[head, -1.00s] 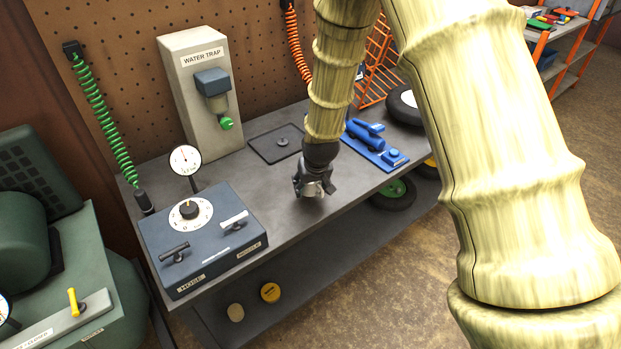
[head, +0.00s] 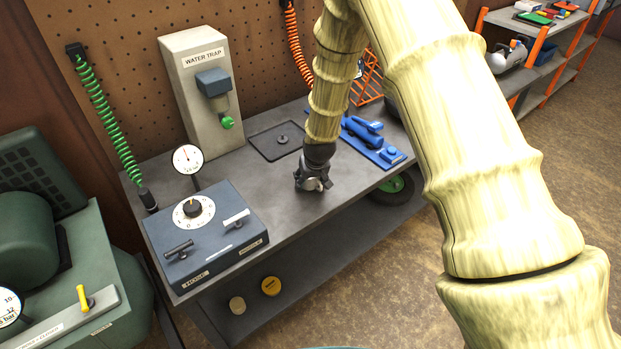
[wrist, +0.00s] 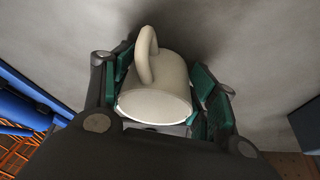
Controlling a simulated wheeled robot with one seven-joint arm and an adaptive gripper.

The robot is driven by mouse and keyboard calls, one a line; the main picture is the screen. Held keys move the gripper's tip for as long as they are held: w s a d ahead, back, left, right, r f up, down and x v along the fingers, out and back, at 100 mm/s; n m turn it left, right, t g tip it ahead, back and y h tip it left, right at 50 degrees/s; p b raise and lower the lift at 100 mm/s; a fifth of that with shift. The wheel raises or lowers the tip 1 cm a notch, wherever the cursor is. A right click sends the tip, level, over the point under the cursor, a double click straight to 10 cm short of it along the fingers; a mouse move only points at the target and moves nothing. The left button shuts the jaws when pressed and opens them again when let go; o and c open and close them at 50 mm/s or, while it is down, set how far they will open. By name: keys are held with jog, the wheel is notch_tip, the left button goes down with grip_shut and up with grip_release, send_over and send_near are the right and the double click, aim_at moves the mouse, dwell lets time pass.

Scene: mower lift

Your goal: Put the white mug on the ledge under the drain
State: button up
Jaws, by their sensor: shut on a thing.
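My gripper (head: 314,184) is low over the grey workbench, in front of the dark square plate. In the wrist view my gripper (wrist: 160,95) is shut on the white mug (wrist: 158,88), its green pads on both sides of it. The mug's handle (wrist: 147,55) points up in that view. In the head view the mug is mostly hidden by the fingers. The water trap (head: 201,85) stands at the back of the bench, with a green drain knob (head: 227,122) under its bowl. I cannot clearly make out a ledge beneath the drain.
A dark square plate (head: 262,143) with a round fitting lies right of the water trap. A blue tool (head: 372,142) is right of my gripper. A control box (head: 205,235) and a dial gauge (head: 187,158) stand at left. The bench between is clear.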

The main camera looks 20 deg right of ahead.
jog(key=shift+f, duration=0.2)
jog(key=o, duration=1)
jog(key=shift+o, duration=0.2)
jog(key=shift+r, duration=0.3)
